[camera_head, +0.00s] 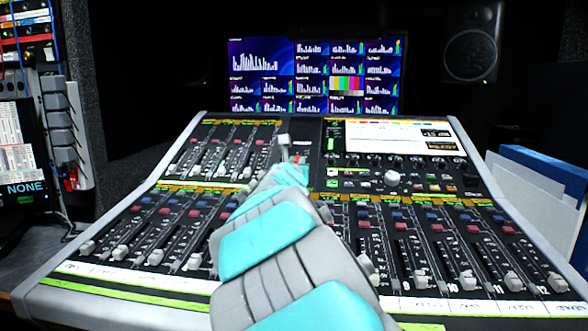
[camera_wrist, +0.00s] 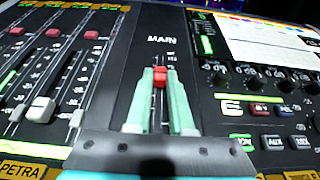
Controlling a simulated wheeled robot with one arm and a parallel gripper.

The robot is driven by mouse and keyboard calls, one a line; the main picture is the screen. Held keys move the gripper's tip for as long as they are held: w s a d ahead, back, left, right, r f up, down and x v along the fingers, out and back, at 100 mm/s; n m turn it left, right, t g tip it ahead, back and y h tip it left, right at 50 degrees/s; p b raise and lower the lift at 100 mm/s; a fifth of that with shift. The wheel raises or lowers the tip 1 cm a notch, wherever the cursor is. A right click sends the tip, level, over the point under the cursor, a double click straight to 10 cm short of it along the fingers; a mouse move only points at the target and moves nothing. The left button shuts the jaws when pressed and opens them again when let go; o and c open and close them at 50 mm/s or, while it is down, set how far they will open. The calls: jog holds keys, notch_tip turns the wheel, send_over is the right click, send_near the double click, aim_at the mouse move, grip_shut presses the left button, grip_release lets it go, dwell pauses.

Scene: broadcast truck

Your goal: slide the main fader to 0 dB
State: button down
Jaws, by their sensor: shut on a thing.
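The main fader has a red cap (camera_wrist: 160,77), seen in the wrist view under the white word MAIN on a dark panel. The cap stands near the upper end of the visible slot. A few small scale marks lie beside it, too small to read. My gripper (camera_wrist: 160,72) has its two green fingers on either side of the red cap and is shut on it. In the head view my arm reaches over the middle of the mixing console (camera_head: 130,283) toward the centre panel. There the arm hides much of the main fader's slot.
Channel faders with pale caps (camera_wrist: 41,109) stand left of the main fader. Knobs (camera_wrist: 216,76) and lit buttons (camera_wrist: 236,108) lie to its right. A wide monitor (camera_head: 263,48) stands behind the console, with a dark speaker (camera_head: 471,53) at right.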

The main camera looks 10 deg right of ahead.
jog(key=shift+w+d+r, duration=0.35)
jog(key=shift+w+r, duration=0.05)
jog(key=shift+w, duration=0.25)
jog(key=c, duration=0.8)
grip_release()
jog(key=shift+f, duration=0.15)
jog(key=shift+a, duration=0.1)
jog(key=shift+s, duration=0.1)
jog(key=shift+b+v, duration=1)
jog(key=shift+v, duration=2.8)
